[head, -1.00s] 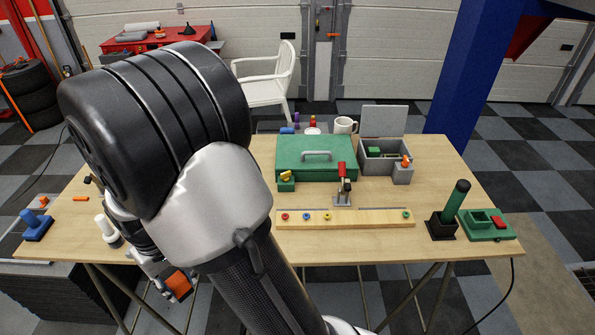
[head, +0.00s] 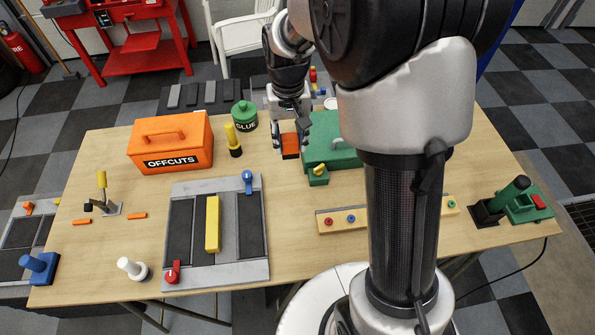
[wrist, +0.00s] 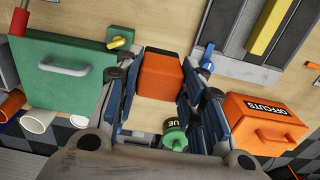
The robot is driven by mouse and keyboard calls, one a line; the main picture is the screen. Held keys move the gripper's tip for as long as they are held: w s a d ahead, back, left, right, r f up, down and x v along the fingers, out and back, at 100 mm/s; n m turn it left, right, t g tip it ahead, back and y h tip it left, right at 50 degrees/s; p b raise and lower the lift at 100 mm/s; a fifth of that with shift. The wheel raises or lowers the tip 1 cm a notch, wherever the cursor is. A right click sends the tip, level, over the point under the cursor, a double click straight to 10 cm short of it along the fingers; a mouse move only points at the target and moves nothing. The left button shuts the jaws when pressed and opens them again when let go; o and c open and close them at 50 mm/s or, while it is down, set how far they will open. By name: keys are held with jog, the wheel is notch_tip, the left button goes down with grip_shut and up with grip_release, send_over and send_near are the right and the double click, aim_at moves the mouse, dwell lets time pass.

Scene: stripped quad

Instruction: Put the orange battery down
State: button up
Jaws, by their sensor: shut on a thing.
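The orange battery (wrist: 160,75) is a block with a dark end, held between the blue-lined fingers of my gripper (wrist: 155,100) in the wrist view. In the head view the battery (head: 290,145) shows at the tips of my gripper (head: 291,138), between the green glue pot (head: 244,115) and the green case (head: 330,145). My gripper is shut on it. Bare wood shows around the battery in the wrist view. I cannot tell whether its underside touches the table (head: 285,215).
The orange OFFCUTS box (head: 170,143) and a yellow-and-black torch-like item (head: 233,140) stand to the left. A grey board with a yellow bar (head: 212,224) lies nearer. A yellow knob on a green block (head: 318,174) is close by. Bare table lies in front of the battery.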

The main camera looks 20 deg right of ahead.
notch_tip(320, 180, down, 19)
jog(key=b, duration=0.3)
jog(key=shift+s, duration=0.1)
jog(key=shift+f+b, duration=0.1)
jog(key=shift+b, duration=0.2)
jog(key=shift+f, duration=0.15)
jog(key=o, duration=1.2)
